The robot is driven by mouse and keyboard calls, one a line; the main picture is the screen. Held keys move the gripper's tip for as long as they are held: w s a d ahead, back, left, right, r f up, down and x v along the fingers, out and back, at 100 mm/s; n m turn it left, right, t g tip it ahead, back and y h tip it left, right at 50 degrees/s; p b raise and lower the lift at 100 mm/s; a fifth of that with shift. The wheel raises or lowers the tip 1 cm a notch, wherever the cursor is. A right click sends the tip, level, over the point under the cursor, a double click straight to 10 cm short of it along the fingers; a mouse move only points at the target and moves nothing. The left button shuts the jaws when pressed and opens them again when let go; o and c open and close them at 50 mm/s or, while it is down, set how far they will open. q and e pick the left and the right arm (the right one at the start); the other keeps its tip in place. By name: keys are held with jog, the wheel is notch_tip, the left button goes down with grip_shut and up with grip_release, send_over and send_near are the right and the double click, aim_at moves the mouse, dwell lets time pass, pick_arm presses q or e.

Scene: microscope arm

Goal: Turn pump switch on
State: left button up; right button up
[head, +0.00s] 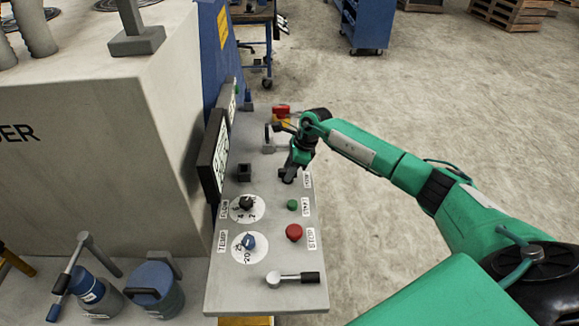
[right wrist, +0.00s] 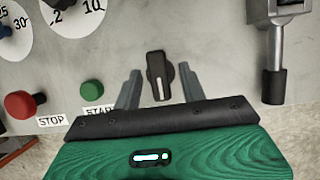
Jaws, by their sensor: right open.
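The pump switch (right wrist: 159,77) is a small black rotary knob with a white pointer line, seen in the right wrist view on the grey control panel (head: 245,290). Its pointer line runs down the picture, towards my gripper's body. My right gripper (right wrist: 160,82) is open, with one finger on each side of the knob; I cannot tell whether either finger touches it. In the head view my right gripper (head: 289,172) is at the panel's right side, by a partly hidden label, and largely covers the switch. My left gripper is not in view.
A green START button (head: 292,205) and a red STOP button (head: 294,233) are near the gripper. The FLOW dial (head: 246,203), TEMP dial (head: 249,243) and a black-handled lever (head: 300,278) share the panel. A dark screen (head: 213,158) stands at its left. Open floor lies right.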

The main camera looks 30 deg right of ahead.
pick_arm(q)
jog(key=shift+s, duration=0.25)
pick_arm(e)
grip_shut()
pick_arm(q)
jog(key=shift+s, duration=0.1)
